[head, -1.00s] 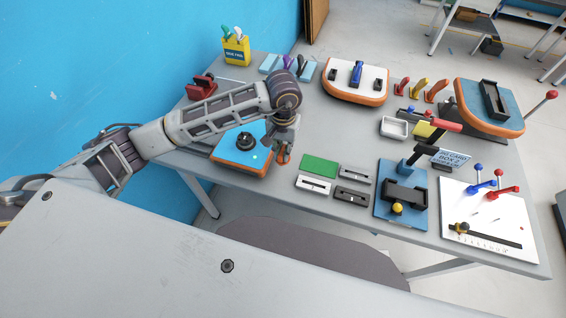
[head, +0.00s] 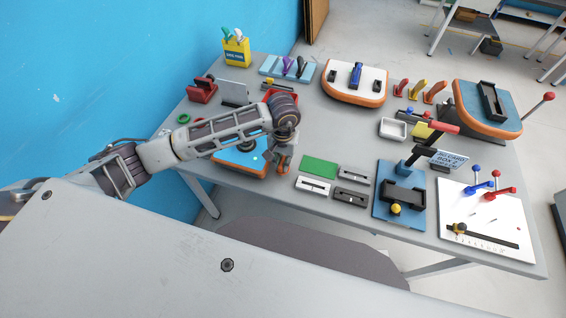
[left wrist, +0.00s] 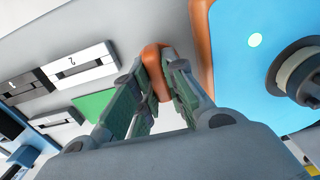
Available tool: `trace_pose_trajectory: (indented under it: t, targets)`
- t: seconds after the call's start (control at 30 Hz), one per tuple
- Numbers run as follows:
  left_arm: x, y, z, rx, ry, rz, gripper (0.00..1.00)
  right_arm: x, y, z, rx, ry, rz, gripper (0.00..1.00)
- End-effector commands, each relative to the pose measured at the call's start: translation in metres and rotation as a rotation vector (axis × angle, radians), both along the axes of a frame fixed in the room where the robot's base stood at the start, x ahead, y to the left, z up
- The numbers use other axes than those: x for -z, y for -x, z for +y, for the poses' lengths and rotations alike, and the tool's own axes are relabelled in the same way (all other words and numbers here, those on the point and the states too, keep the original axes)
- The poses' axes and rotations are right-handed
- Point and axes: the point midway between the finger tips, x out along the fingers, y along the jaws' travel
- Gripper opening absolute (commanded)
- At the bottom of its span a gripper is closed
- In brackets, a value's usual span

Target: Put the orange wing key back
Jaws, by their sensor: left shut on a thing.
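My left gripper (head: 281,166) is shut on the orange wing key (left wrist: 155,62), just right of the blue board with an orange rim (head: 238,170). In the left wrist view the fingers (left wrist: 160,85) close on the key from both sides and hide part of it. The light blue key rack (head: 270,70) at the back of the table holds a purple key (head: 288,63) and dark keys. My right gripper is not in view.
The board's black knob (left wrist: 298,75) is close beside the gripper. A green plate (head: 319,167) and several small panels lie to the right. A red tray (head: 283,96) is partly behind my arm. A yellow box (head: 236,52) stands at the back left.

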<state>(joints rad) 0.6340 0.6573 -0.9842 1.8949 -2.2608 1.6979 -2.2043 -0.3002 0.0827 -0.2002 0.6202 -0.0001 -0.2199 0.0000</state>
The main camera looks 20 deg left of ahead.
Motion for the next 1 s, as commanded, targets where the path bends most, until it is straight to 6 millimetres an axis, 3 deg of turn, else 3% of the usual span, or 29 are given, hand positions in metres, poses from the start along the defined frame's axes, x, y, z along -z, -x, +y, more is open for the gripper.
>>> trace_pose_trajectory:
  t: [0.2,0.73,0.77,0.8,0.9,1.0]
  targets:
    - [0.016,0.000,0.000,-0.001,0.001,0.001,0.00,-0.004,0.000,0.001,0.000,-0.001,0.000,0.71]
    - [0.021,0.000,0.000,0.000,0.000,-0.001,0.00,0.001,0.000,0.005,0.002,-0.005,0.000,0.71]
    - [0.022,0.000,0.000,0.000,0.000,-0.001,0.15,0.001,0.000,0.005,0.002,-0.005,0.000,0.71]
    - [0.021,0.000,0.000,0.000,0.000,0.000,0.20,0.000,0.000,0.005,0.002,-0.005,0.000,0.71]
    - [0.021,0.000,0.000,0.000,0.000,0.000,0.33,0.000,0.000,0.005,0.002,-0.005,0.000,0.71]
    - [0.021,0.000,0.000,0.000,0.000,0.000,0.35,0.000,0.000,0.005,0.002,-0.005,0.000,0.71]
